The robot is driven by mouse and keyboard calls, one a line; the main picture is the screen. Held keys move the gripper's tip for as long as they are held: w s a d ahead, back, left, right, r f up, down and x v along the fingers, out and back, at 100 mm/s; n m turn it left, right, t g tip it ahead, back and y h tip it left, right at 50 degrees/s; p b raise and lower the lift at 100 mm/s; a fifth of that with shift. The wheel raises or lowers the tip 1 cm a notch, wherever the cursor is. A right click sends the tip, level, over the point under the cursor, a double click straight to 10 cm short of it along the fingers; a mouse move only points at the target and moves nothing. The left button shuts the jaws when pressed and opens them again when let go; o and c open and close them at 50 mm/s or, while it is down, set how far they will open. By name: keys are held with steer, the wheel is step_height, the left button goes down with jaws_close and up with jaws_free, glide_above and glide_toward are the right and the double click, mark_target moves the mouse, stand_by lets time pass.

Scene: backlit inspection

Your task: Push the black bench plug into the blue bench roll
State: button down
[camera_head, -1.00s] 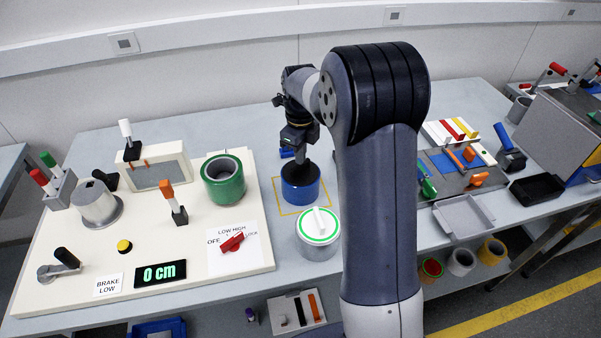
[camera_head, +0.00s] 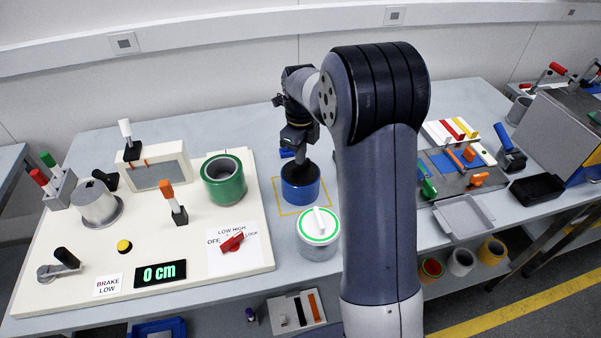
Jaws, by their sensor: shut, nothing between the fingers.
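The blue bench roll (camera_head: 300,193) stands upright inside a yellow square outline on the bench. The black bench plug (camera_head: 300,172) sits at the top of the roll; how deep it goes in cannot be made out. My gripper (camera_head: 298,157) is directly above the plug, pointing down, shut with nothing between its fingers. Its fingertips are small and dark here, at or very near the plug's top. My own arm hides the bench just to the right.
A white canister with a green-ringed lid (camera_head: 318,228) stands close in front of the roll. A green roll (camera_head: 223,180) stands to the left on the cream board (camera_head: 70,295).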

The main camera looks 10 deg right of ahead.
steer(key=shift+f, duration=0.3)
steer(key=shift+r, duration=0.1)
steer(key=shift+r+p, duration=1.55)
steer(key=shift+r, duration=0.45)
step_height(320, 180, up, 11)
steer(key=b, duration=0.1)
steer(key=shift+f, duration=0.25)
step_height(320, 180, down, 13)
steer(key=shift+r+b, duration=0.15)
steer(key=shift+b, duration=0.25)
steer(key=shift+f+b, duration=0.65)
steer(key=shift+f, duration=0.15)
